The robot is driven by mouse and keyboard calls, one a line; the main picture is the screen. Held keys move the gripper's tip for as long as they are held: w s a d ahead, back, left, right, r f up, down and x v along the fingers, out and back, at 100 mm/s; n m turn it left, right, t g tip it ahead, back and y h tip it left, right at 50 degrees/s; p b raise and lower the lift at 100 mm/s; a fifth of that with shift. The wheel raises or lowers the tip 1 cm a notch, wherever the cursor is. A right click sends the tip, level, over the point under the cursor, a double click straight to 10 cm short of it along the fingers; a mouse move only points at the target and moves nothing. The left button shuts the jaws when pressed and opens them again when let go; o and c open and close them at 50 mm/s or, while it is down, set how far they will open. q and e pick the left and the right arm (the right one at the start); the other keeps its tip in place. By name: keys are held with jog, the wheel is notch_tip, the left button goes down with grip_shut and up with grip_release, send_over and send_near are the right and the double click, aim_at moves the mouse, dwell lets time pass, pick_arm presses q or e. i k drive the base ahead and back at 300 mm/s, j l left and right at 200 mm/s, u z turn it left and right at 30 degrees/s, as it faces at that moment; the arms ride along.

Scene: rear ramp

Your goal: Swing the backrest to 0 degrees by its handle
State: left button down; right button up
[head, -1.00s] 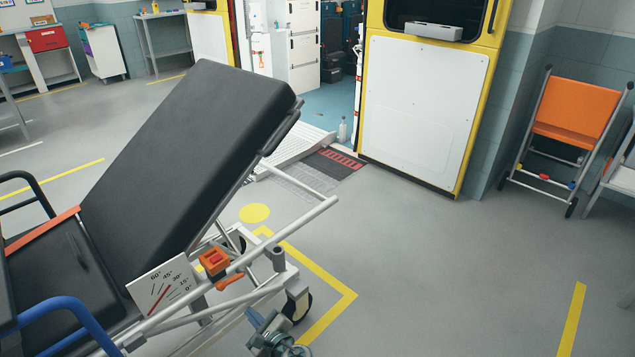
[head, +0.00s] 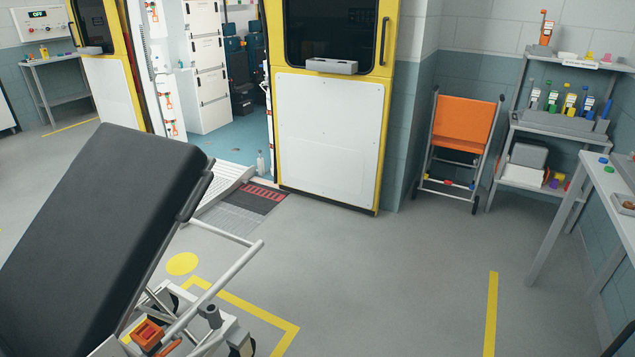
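The stretcher's black backrest (head: 95,235) is raised at a steep tilt at the left of the head view. An orange handle (head: 148,333) sits on the white frame beside the backrest's lower end, near the bottom edge. A white rail (head: 215,285) of the stretcher frame runs up to the right from it. The angle scale plate is now almost wholly out of view. Neither of my grippers is in view.
The ambulance (head: 330,120) stands open at the back, with a ramp (head: 222,185) at its doorway. An orange folding chair (head: 463,130) and a shelf (head: 555,125) stand against the right wall. The floor (head: 400,270) right of the stretcher is clear.

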aim_at(74, 280)
jog(key=u, duration=1.35)
